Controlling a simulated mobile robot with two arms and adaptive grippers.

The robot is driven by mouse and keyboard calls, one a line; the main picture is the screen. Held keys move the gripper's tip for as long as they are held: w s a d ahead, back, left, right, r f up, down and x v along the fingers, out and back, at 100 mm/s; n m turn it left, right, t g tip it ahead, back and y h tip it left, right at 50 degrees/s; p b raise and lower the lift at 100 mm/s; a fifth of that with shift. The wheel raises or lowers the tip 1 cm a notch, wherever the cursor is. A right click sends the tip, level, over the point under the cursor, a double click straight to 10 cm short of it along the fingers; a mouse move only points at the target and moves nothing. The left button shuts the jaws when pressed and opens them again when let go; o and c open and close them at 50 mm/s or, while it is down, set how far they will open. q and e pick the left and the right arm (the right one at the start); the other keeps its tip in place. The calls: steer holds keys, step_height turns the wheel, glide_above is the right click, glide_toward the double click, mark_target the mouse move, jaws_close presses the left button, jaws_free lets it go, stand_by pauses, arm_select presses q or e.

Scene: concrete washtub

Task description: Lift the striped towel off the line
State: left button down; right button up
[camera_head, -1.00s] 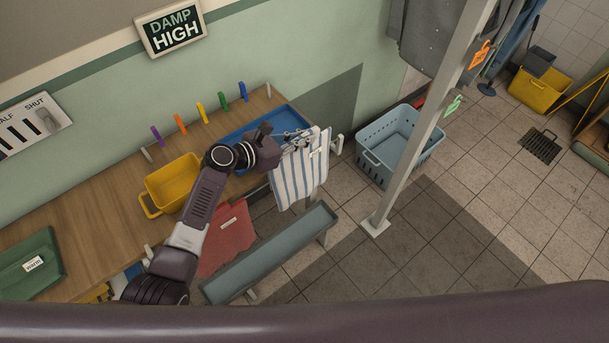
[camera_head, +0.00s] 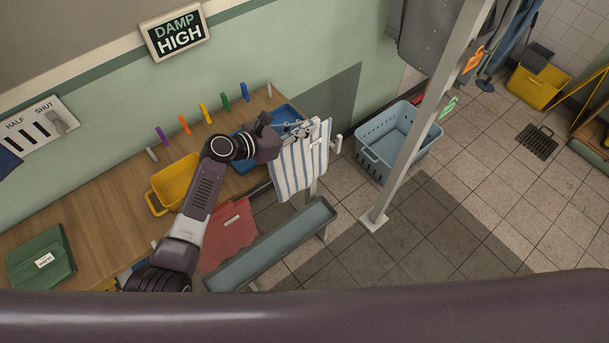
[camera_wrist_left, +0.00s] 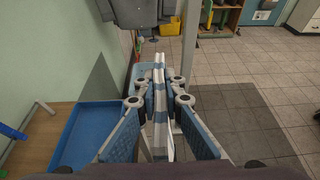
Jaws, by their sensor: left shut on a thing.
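The white towel with blue-grey stripes (camera_head: 296,168) hangs down from my left gripper (camera_head: 303,131), beside the end of the wooden bench. In the left wrist view, the towel (camera_wrist_left: 160,105) shows edge-on as a folded strip between the two fingers of the left gripper (camera_wrist_left: 159,106), which press on it from both sides. A white post shows just below the towel in the head view. The line is largely hidden behind the arm and the towel, so I cannot tell whether the towel touches it. My right gripper is not in view.
A red cloth (camera_head: 229,236) hangs left of the striped towel, above a grey trough (camera_head: 270,248). A yellow basket (camera_head: 170,187) and blue tray (camera_head: 286,113) stand on the bench. A light blue laundry basket (camera_head: 424,148) sits on the floor beside a grey post (camera_head: 408,150).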

arm_select(q)
steer(key=shift+r, duration=1.5)
steer(key=s+d, duration=0.8)
steer(key=s, duration=0.3)
steer(key=shift+s+d, duration=0.15)
steer(key=shift+s, duration=0.05)
stand_by(0.4)
stand_by(0.5)
